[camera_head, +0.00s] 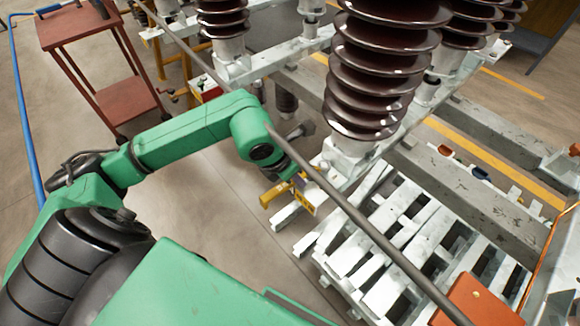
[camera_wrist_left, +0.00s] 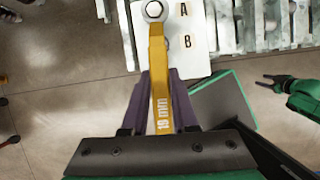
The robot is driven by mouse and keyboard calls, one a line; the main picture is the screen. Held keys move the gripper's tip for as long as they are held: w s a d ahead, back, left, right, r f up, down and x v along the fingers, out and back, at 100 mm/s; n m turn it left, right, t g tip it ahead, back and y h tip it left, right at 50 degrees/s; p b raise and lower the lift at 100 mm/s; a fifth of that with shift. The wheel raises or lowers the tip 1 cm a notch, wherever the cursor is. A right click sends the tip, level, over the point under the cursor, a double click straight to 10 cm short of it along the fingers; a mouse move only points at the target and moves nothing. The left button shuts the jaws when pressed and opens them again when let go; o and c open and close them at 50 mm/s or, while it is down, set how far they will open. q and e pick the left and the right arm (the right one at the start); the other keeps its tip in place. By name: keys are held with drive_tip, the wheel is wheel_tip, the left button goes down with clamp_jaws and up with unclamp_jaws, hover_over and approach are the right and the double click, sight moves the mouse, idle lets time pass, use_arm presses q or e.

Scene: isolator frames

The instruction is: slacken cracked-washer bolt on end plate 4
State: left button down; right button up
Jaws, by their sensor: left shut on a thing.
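My left gripper (camera_head: 291,182) is shut on a yellow wrench (camera_head: 272,194) at the edge of the white frame. In the left wrist view my left gripper (camera_wrist_left: 160,105) grips the wrench (camera_wrist_left: 158,75), marked 19 mm, which points up in the picture. Its far end meets a round bolt (camera_wrist_left: 154,10) beside the letter A on a white plate (camera_wrist_left: 200,55). I cannot tell whether it is seated on the bolt. No crack or plate number is readable. My right gripper (camera_wrist_left: 268,83) is open and empty at the right.
Brown ribbed insulators (camera_head: 375,60) stand on the white frame. A grey bar (camera_head: 360,222) crosses in front. White slatted pieces (camera_head: 400,235) lie right of my left gripper. A red-brown cart (camera_head: 90,30) stands at the back left. The floor between is clear.

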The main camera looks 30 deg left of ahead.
use_arm(q)
drive_tip(key=shift+d+n, duration=0.3)
drive_tip(key=shift+n, duration=0.1)
drive_tip(key=shift+s, duration=0.1)
drive_tip(key=shift+r+p, duration=0.7)
drive_tip(key=shift+r, duration=0.45)
